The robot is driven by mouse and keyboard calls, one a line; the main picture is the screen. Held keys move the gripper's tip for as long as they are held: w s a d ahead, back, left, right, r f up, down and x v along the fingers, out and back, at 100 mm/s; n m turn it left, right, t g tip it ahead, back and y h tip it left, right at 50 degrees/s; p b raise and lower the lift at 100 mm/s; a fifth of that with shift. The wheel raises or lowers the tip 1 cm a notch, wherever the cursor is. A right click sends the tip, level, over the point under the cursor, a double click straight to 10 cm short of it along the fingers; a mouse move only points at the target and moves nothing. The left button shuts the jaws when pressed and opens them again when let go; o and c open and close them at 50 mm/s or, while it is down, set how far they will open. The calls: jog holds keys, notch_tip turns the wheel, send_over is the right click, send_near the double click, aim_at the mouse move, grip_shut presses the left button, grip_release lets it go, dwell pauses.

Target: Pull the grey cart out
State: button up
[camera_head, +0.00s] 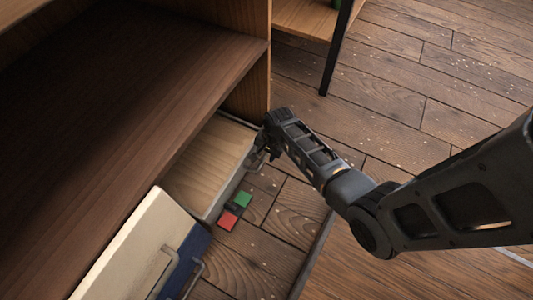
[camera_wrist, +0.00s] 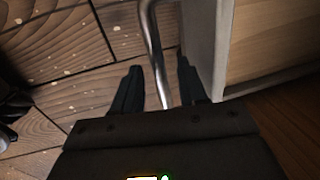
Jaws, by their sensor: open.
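The grey cart has a pale wooden top (camera_head: 205,162) and a grey front, and stands low beneath the dark shelf. In the wrist view its grey side (camera_wrist: 207,40) is at the right, beside the wooden surface. My gripper (camera_head: 262,158) is at the far end of the cart's front. In the wrist view my gripper (camera_wrist: 160,68) is open, with a bent metal handle (camera_wrist: 154,50) running between its two fingers. I cannot tell whether either finger touches the handle. The arm hides part of the handle in the head view.
A cream cart (camera_head: 135,248) and a blue one (camera_head: 188,262), with metal handles, are at the lower left. Small green (camera_head: 243,198) and red (camera_head: 228,219) squares are by the grey cart's front. A black table leg (camera_head: 337,50) stands beyond. Plank floor (camera_head: 400,100) is clear at the upper right.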

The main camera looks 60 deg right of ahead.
jog(key=shift+c, duration=0.4)
grip_shut()
